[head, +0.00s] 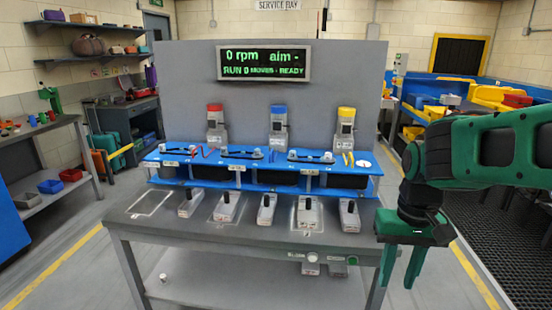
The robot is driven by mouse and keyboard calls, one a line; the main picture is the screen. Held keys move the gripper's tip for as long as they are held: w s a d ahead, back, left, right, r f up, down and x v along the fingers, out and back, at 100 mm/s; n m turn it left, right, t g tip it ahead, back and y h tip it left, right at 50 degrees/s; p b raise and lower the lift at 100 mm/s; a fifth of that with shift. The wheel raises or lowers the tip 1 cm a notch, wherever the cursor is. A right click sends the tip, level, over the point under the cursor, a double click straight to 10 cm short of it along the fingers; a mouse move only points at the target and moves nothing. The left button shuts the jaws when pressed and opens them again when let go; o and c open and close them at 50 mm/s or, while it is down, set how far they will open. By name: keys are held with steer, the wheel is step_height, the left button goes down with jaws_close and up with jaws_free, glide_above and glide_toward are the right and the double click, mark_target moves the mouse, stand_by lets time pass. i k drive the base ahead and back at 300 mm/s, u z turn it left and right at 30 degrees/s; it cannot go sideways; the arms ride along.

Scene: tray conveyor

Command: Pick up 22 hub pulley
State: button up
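No part is legibly marked as the 22 hub pulley, so I cannot tell which thing it is. Several small grey blocks with black upright knobs stand in a row on the bench front, such as one left of centre (190,203), one in the middle (266,213) and one at the right (350,216). A small pale cylinder (163,280) is on the lower shelf at the left. My green gripper (399,284) is at the right, beside the bench's right edge. Its two fingers point down, apart and empty.
The grey bench (140,225) carries a blue rack (262,164) along its middle. Behind it stand units with red (215,108), blue (278,110) and yellow (346,113) tops. A display (264,63) reads "0 rpm", "RUN 0 MOVES - READY". Floor is clear at the left.

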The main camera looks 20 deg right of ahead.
mark_target(223, 150)
steer(key=u, duration=0.05)
steer(key=k, duration=0.65)
steer(key=u, duration=0.45)
steer(key=i, duration=0.65)
steer(key=u, duration=0.65)
steer(key=i, duration=1.2)
steer(key=z, duration=0.75)
steer(key=i, duration=0.6)
steer(key=z, duration=0.4)
